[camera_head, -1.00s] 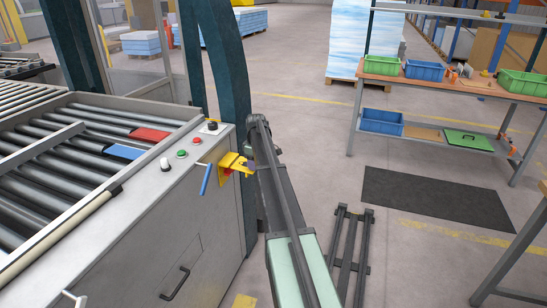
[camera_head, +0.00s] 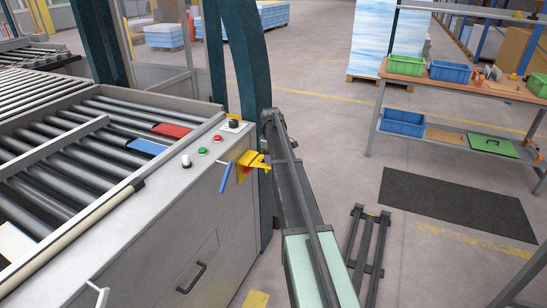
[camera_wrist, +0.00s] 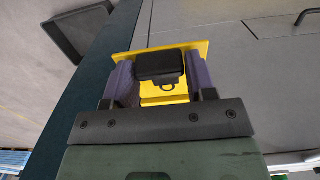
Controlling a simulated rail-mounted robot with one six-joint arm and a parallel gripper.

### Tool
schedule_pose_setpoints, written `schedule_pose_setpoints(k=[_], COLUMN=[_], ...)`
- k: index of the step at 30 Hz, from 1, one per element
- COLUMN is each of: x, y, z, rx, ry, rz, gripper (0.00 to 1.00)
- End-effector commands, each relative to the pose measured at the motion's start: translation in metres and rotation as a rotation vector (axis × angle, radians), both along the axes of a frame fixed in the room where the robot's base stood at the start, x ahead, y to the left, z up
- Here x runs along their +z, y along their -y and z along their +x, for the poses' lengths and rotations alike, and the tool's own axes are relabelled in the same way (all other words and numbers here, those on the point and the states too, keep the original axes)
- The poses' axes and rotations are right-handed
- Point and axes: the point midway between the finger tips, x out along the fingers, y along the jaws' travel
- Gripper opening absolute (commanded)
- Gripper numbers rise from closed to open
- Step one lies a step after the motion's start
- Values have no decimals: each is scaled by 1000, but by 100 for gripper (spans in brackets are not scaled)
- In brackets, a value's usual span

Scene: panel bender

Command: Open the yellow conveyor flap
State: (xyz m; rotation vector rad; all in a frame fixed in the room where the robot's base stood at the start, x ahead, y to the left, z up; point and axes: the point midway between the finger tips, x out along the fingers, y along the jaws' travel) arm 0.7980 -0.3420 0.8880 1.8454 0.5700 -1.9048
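The yellow conveyor flap (camera_head: 246,165) is a small bent plate on the end face of the grey roller conveyor, beside a blue lever handle (camera_head: 225,177). My gripper (camera_head: 264,162) is right at the flap, coming from the right. In the wrist view, the flap (camera_wrist: 203,48) spreads behind the purple fingers of my gripper (camera_wrist: 160,82). The fingers stand wide apart, one on each side of a dark block (camera_wrist: 160,66) and a yellow part. Whether the fingers touch the yellow part is hard to tell.
The conveyor top carries a red button (camera_head: 203,152), a green button (camera_head: 218,138) and a black knob (camera_head: 233,125). A dark teal post (camera_head: 243,60) stands close behind my gripper. A shelf with bins (camera_head: 405,65) and a black mat (camera_head: 455,205) are at right.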

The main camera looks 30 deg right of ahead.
Motion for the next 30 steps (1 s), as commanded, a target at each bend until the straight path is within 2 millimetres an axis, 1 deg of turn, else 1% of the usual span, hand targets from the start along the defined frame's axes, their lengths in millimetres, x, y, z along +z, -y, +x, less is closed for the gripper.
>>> schedule_pose_setpoints(k=[1, 3, 4, 10, 14, 17, 24, 27, 30], x=[0, 0, 0, 0, 10, 28, 90, 107, 112], y=[0, 0, 0, 0, 0, 0, -1, -2, -2], z=[0, 0, 0, -1, -1, 0, 2, 2, 3], rx=[0, 0, 0, 0, 0, 0, 0, 0, 1], ry=[-1, -1, -2, -3, -3, -3, -2, -2, -2], rz=[-1, -1, 0, -1, -1, -1, 0, 0, 0], gripper=[59, 70, 72, 72, 72, 72, 72, 72, 72])
